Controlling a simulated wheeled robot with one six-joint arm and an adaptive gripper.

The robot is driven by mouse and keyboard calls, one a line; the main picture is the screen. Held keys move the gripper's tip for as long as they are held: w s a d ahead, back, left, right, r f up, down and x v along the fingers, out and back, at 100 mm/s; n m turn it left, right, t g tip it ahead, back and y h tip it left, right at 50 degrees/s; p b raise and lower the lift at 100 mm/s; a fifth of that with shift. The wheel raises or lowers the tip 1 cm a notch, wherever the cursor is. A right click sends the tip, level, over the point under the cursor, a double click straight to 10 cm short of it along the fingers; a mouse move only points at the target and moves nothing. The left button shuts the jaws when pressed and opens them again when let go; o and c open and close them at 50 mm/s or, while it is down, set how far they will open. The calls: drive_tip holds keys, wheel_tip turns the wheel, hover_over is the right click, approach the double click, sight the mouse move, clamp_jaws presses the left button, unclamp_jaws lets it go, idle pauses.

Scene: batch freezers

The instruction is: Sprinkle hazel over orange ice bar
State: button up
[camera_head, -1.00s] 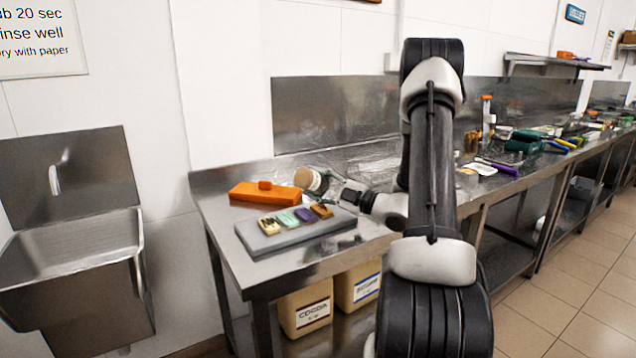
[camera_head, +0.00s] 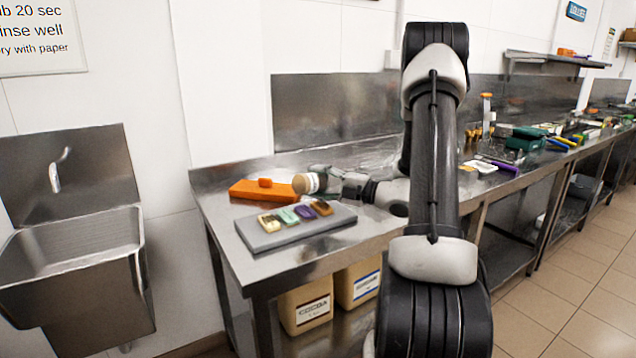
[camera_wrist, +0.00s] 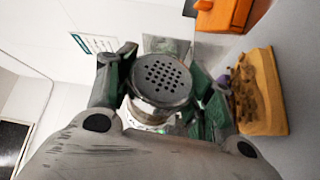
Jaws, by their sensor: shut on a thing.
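My gripper (camera_wrist: 165,95) is shut on a shaker (camera_wrist: 160,84), with fingers on both sides of it. Its grey perforated lid faces the wrist camera. In the head view the shaker (camera_head: 308,183) lies tipped over, its tan end to the left, above and behind the right end of the grey slab. The orange ice bar (camera_head: 322,208) is the rightmost bar on the slab. In the wrist view the orange bar (camera_wrist: 262,92) is right of the shaker and has brown crumbs on its top. I cannot tell whether anything is falling from the shaker.
The grey slab (camera_head: 262,240) also holds a cream, a mint and a purple bar, left of the orange one. An orange lidded box (camera_head: 262,190) stands behind it. A sink (camera_head: 75,250) is at the left. Tools crowd the counter at the right.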

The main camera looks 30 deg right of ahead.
drive_tip(key=shift+r+n+g+h, duration=0.35)
drive_tip(key=shift+r+n, duration=0.3)
drive_tip(key=shift+n, duration=0.4)
drive_tip(key=shift+r+n+g+h, duration=0.3)
drive_tip(key=shift+r+n, duration=0.3)
drive_tip(key=shift+n, duration=0.45)
drive_tip(key=shift+r+n+g+h, duration=0.45)
drive_tip(key=shift+r+n+h, duration=0.3)
drive_tip(key=shift+r+n, duration=0.9)
drive_tip(key=shift+f+n, duration=0.1)
drive_tip(key=shift+n, duration=0.15)
drive_tip(key=shift+r+n+h, duration=0.3)
drive_tip(key=shift+r+n, duration=0.15)
drive_tip(key=shift+n, duration=0.05)
drive_tip(key=shift+r+n+h, duration=0.75)
drive_tip(key=shift+n+h, duration=0.05)
drive_tip(key=shift+n, duration=0.3)
